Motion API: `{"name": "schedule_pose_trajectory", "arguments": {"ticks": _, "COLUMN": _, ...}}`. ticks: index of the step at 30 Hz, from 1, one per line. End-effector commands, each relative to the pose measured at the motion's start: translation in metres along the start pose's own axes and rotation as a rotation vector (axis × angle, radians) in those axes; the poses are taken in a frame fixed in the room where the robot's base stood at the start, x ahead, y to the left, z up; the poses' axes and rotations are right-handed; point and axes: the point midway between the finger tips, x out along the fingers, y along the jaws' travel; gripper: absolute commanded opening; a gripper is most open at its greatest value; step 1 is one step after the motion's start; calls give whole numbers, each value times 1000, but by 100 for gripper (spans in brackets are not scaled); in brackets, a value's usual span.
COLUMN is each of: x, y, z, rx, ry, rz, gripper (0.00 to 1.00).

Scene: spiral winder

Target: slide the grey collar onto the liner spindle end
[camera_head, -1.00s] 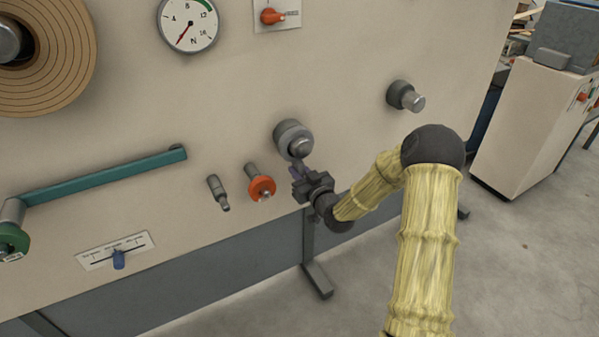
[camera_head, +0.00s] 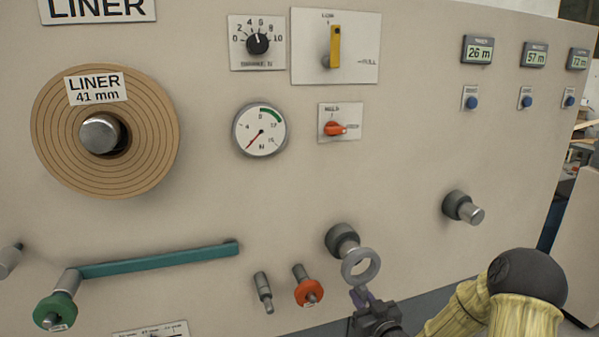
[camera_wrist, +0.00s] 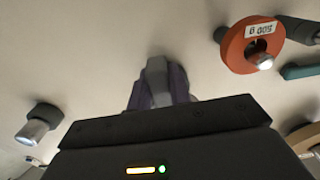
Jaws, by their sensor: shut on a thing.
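The grey collar (camera_head: 361,281) is a plain ring in the head view, held in front of a dark stub on the panel. Its hole shows, and it looks clear of the stub's front, though the stub's tip is hidden behind it. In the wrist view the fingers (camera_wrist: 158,92) close on the grey collar (camera_wrist: 157,72), seen edge-on. The liner spindle end (camera_head: 99,134) is a bare silver knob at the centre of the brown liner roll (camera_head: 155,150), up and left of my gripper.
The dark stub (camera_head: 341,238) is behind the collar; another silver-tipped stub (camera_head: 464,208) is to the right. An orange collar (camera_head: 309,292), a grey peg (camera_head: 263,290) and a teal bar (camera_head: 160,260) with a green collar (camera_head: 52,311) stick out below the liner roll.

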Motion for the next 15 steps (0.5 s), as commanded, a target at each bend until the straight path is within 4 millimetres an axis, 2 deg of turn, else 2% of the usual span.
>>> {"name": "schedule_pose_trajectory", "arguments": {"ticks": 4, "x": -8, "y": 0, "z": -1, "rx": -1, "ry": 3, "rz": 0, "gripper": 0}}
{"name": "schedule_pose_trajectory", "arguments": {"ticks": 15, "x": -9, "y": 1, "z": 1, "rx": 0, "ry": 2, "rz": 1, "gripper": 0}}
